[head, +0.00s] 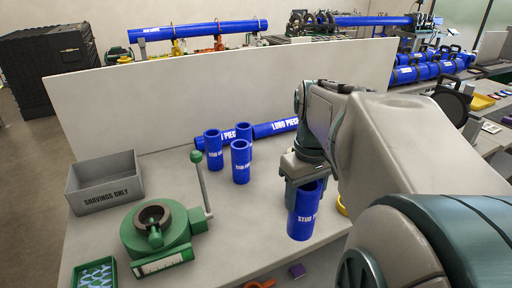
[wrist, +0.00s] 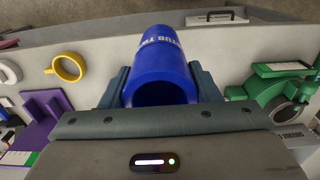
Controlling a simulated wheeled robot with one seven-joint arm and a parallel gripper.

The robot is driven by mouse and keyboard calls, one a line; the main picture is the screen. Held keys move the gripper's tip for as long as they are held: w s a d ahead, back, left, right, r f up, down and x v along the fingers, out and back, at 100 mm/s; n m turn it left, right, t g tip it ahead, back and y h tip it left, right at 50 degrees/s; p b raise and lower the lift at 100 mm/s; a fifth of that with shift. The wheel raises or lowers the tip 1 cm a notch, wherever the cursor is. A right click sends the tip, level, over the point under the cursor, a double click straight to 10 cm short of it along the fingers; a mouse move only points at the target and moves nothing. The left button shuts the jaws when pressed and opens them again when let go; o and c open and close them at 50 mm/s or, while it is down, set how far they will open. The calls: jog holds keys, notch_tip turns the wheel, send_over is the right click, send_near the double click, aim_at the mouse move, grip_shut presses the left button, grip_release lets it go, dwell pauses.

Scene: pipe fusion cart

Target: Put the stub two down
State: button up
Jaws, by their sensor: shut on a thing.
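My gripper (head: 305,187) is shut on a blue pipe stub (head: 303,219) at the right of the bench in the head view. The stub hangs upright below the jaws, its printed label partly readable as "STUB T". I cannot tell whether its bottom touches the bench. In the wrist view the same stub (wrist: 162,68) sits between both fingers, its open end facing the camera and "STUB TW" on its side.
Several blue stubs stand left of my gripper, one in front (head: 240,163). A long blue pipe (head: 274,129) lies behind them near the white panel (head: 225,85). A green tool (head: 160,235) and grey shavings bin (head: 104,185) are at left. A yellow ring (wrist: 67,67) is beside the stub.

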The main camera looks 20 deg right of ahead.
jog(key=w+a+f+p, duration=0.1)
jog(key=w+f, duration=0.9)
jog(key=shift+w+a+f+p, duration=0.15)
jog(key=shift+w+a+p, duration=0.05)
jog(key=shift+a+p, duration=0.2)
jog(key=shift+f, duration=0.3)
jog(key=o, duration=1.4)
jog(key=shift+r, duration=0.1)
notch_tip(320, 180, up, 12)
jog(key=s+a+f+t, duration=0.3)
jog(key=s+a+f, duration=0.3)
jog(key=s+a, duration=0.5)
jog(key=shift+s+a, duration=0.35)
jog(key=shift+s, duration=0.55)
